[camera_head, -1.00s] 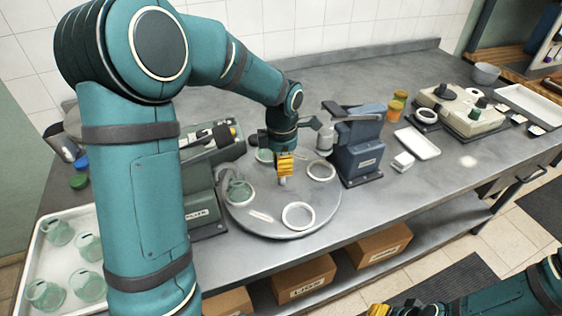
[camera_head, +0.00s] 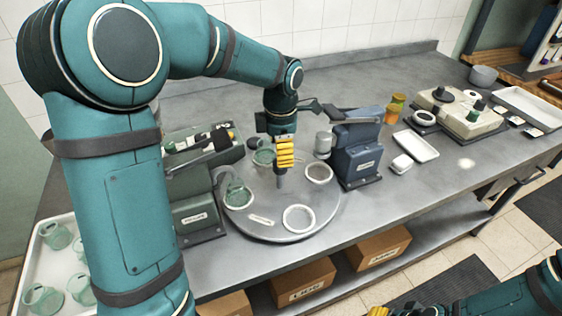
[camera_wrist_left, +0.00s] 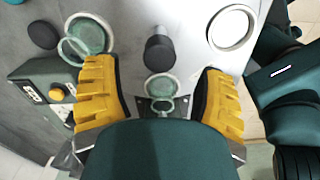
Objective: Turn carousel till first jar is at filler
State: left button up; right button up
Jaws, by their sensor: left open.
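The carousel (camera_head: 275,233) is a round grey disc on the bench, with pale ring nests near its edge. A green glass jar (camera_head: 238,194) sits at its left side by the green machine (camera_head: 195,212). More green glass (camera_head: 264,157) shows at the back, partly hidden. The front nest (camera_head: 299,218) and right nest (camera_head: 319,173) look empty. A dark upright post (camera_head: 281,180) stands on the disc. My left gripper (camera_head: 284,158) points down above it; in the left wrist view the post (camera_wrist_left: 159,54) shows between the open yellow fingers. My right gripper (camera_head: 378,311) is barely in view at the bottom edge.
A blue machine (camera_head: 357,150) stands close at the carousel's right. A white tray (camera_head: 38,262) of green jars is at the left, partly behind my arm. The bench front is fairly clear.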

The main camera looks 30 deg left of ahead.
pick_arm(q)
notch_tip(320, 180, up, 7)
jog(key=shift+f, duration=0.2)
dwell(0.3)
